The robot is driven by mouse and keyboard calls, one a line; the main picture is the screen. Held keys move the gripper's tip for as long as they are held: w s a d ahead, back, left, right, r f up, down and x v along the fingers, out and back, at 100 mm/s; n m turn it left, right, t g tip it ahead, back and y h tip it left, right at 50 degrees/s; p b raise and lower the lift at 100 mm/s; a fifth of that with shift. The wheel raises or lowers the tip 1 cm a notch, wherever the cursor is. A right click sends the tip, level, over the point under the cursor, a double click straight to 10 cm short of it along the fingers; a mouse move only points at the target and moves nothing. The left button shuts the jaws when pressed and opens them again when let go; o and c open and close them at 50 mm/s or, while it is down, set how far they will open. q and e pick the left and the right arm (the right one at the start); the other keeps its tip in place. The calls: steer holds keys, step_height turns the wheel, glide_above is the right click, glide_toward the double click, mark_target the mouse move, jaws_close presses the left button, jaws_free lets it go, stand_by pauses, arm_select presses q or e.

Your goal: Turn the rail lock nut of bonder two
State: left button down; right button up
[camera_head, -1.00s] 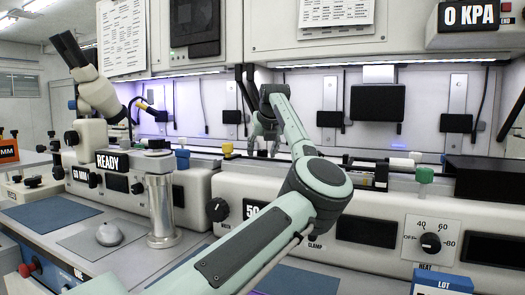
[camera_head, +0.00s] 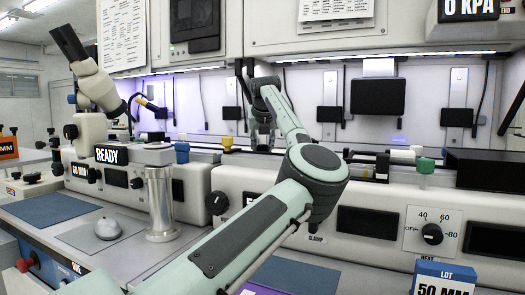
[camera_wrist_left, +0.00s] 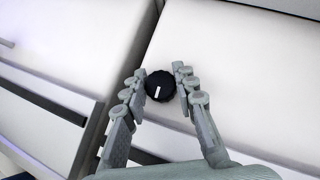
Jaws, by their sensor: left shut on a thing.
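The rail lock nut looks like a round black ribbed knob (camera_wrist_left: 159,86) with a white mark, on a pale surface in the left wrist view. My left gripper (camera_wrist_left: 160,88) is shut on it, with one finger on each side. In the head view my left gripper (camera_head: 262,146) points down behind the front body of the middle bonder (camera_head: 275,190). My right gripper is not in view.
A white bonder marked READY (camera_head: 114,154) stands at the left with a metal post (camera_head: 161,205) before it. A dark box (camera_head: 485,168) sits on top at the right.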

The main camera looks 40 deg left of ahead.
arm_select(q)
steer(key=c, duration=1.2)
jaws_free()
steer(key=shift+r, duration=0.1)
steer(key=v, duration=1.2)
